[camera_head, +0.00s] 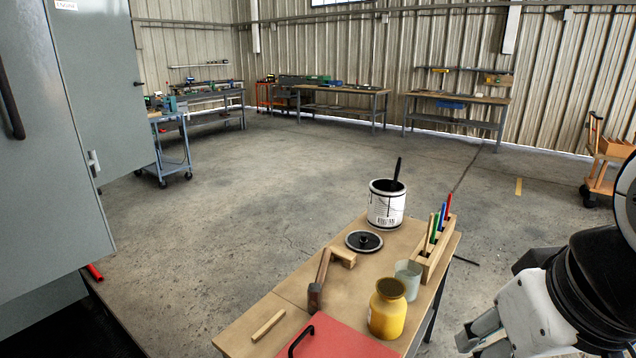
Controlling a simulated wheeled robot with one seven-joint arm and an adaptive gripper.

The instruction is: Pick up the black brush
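A thin black handle, which looks like the black brush (397,169), sticks up out of an open white paint can (385,207). It leans slightly right, and its lower part is hidden inside the can. The can stands at the far end of a wooden workbench (262,318). My gripper (466,345) is at the lower right, beside and to the right of the bench, well apart from the can. Its grey fingers look spread with nothing between them, though the frame's bottom edge cuts part of it off.
On the bench are a black round lid (364,241), a hammer (318,285), a wood strip (268,325), a yellow jar (388,309), a translucent cup (408,278), a wooden holder with coloured pens (436,247) and a red box (335,342). A grey cabinet (50,150) stands left. The floor behind is open.

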